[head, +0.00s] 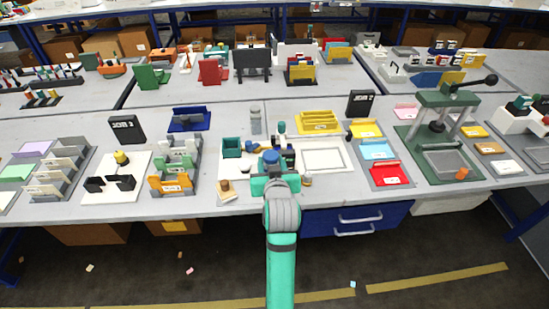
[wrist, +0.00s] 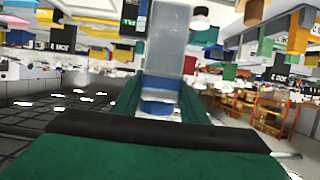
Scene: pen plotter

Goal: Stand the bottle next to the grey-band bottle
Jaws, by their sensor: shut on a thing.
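My gripper (head: 272,172) is shut on a bottle, low over the front of the middle table. The held bottle's blue top (head: 270,157) shows between the fingers in the head view. In the wrist view, which looks upside down, the held bottle (wrist: 168,45) has a pale grey, translucent body and a blue part near the jaws. A pale bottle with a grey band (head: 255,120) stands upright farther back on the table, slightly left of my gripper. My gripper is apart from it. The held bottle's lower part is hidden in the head view.
A teal open box (head: 232,147) stands left of my gripper, and a white tray (head: 322,168) lies to the right. A small teal-topped item (head: 281,131) stands behind my gripper.

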